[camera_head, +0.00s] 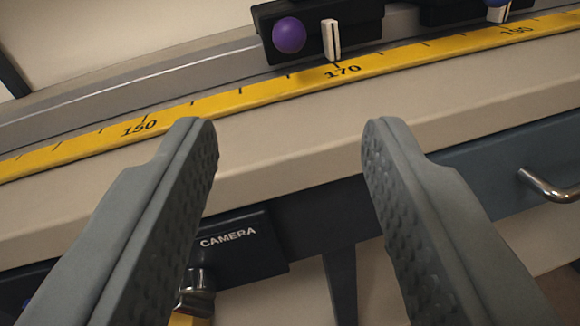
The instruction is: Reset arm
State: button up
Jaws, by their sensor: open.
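My gripper (288,135) shows its two grey textured fingers, spread wide apart. They come up from the bottom of the camera view and nothing is between them. The fingertips appear in front of the pale table edge (290,155). I cannot tell how far they are from it.
A yellow ruler (255,92) marked 150, 170 and 190 runs along the table. Behind it, a black carrier (358,22) bears a purple ball (289,35) and a white pointer (331,40). Below the edge are a CAMERA label (228,237) and a metal handle (550,188).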

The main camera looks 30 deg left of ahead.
dwell(0.3)
jog(key=s+a+r+t+h, duration=0.1)
jog(key=s+a+r+h, duration=0.2)
jog(key=a+r, duration=0.55)
jog(key=s+a+r+t+h, duration=0.25)
jog(key=a+r, duration=0.25)
jog(key=r, duration=0.7)
jog(key=s+a+r+m+h, duration=0.2)
jog(key=s+a+r+h, duration=0.1)
jog(key=s+a+r, duration=0.55)
jog(key=s+a+g, duration=0.1)
jog(key=s+a, duration=0.3)
jog(key=s, duration=0.9)
jog(key=s+a+g, duration=0.1)
jog(key=s+a, duration=0.4)
jog(key=s, duration=0.8)
jog(key=shift+s+a+f+m+y, duration=0.2)
jog(key=shift+s+m+y, duration=0.05)
jog(key=shift+m+y, duration=0.2)
